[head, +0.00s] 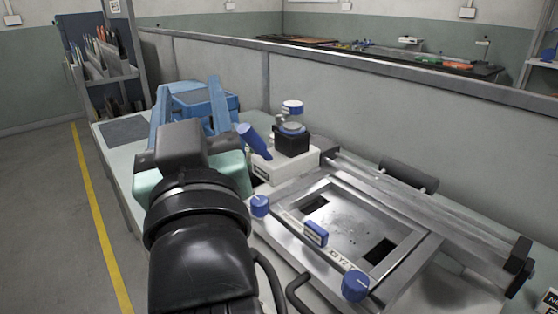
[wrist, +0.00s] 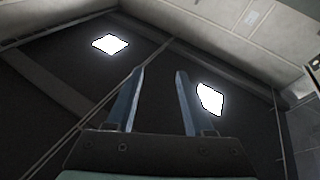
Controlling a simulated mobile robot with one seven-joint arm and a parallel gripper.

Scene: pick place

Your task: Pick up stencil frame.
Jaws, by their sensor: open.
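The stencil frame appears to be the flat silver metal frame (head: 415,245) at the right of the head view. It lies on a bench-top printer fixture, with a grey inner sheet and two dark square openings. My gripper (head: 187,88) is raised at the left in the head view, its two blue fingers apart and nothing visible between them. It is well to the left of the frame and not touching it. The wrist view shows the open fingers (wrist: 160,71) against a dark ceiling with two bright lights; the frame is not visible there.
Blue knobs (head: 355,286) and a blue labelled block (head: 316,233) stand at the frame's near side. A roller bar (head: 408,176) lies behind it. A white device (head: 285,165) stands between gripper and frame. A blue crate (head: 200,103) is beyond my gripper. A grey partition backs the bench.

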